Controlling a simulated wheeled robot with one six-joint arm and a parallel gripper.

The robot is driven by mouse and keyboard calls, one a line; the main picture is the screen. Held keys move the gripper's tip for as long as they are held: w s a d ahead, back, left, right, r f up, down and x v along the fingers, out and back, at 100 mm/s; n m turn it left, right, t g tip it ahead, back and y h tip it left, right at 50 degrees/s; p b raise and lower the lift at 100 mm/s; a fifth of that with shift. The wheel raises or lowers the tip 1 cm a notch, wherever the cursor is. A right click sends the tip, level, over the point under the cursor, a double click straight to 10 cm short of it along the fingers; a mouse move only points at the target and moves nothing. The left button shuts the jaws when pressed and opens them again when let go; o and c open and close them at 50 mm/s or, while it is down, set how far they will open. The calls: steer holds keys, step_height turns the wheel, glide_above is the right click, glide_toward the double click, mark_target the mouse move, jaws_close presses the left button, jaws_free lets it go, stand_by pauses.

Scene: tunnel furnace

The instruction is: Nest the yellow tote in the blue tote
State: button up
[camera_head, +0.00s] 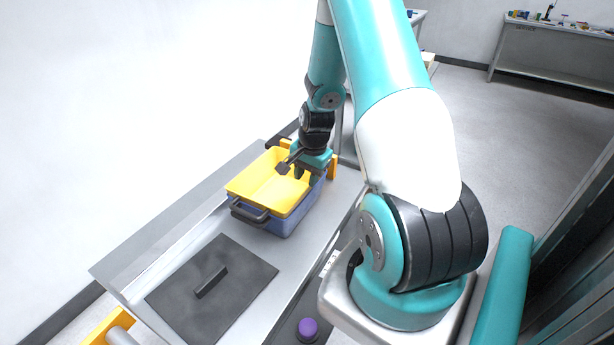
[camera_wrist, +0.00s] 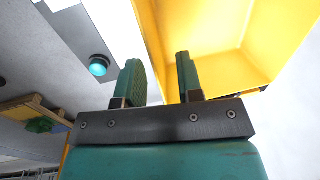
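The yellow tote (camera_head: 262,193) sits upright in the blue tote (camera_head: 280,226), its rim standing above the blue walls in the head view. The blue tote rests on the grey bench, with a dark handle at its near end. My gripper (camera_head: 295,170) is at the right rear side of the yellow tote, pointing down. In the wrist view my gripper (camera_wrist: 160,80) has its two fingers apart, with the yellow tote's (camera_wrist: 210,40) wall edge showing between them. I see a gap beside each finger. How deep the yellow tote sits inside is partly hidden.
A dark plate with a raised handle (camera_head: 211,282) lies on the grey bench (camera_head: 135,268) in front of the totes. A purple knob (camera_head: 307,328) is at the bench's near right. A side table (camera_head: 555,50) with small items stands far off at the right.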

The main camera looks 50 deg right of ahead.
step_height(320, 180, up, 9)
steer(key=p, duration=0.7)
steer(key=shift+r, duration=0.1)
stand_by(0.7)
steer(key=w+a+r+n+y, duration=0.1)
steer(key=a+r+n, duration=0.5)
steer(key=a, duration=0.4)
steer(key=a+r+n+y, duration=0.1)
steer(key=a+r+n, duration=0.3)
steer(key=a+r, duration=0.45)
steer(key=s+a+r+n+g+y, duration=0.1)
steer(key=s+a+r+n, duration=0.3)
steer(key=s+a+n, duration=0.2)
steer(key=s+a+r+n+y, duration=0.1)
steer(key=s+a+r+n, duration=0.2)
steer(key=s+a+n, duration=0.4)
steer(key=s+a, duration=0.3)
steer(key=a, duration=0.2)
steer(key=shift+s+a+r+n+g, duration=0.25)
steer(key=shift+s+r+n+g, duration=0.05)
steer(key=shift+s+r+g, duration=0.1)
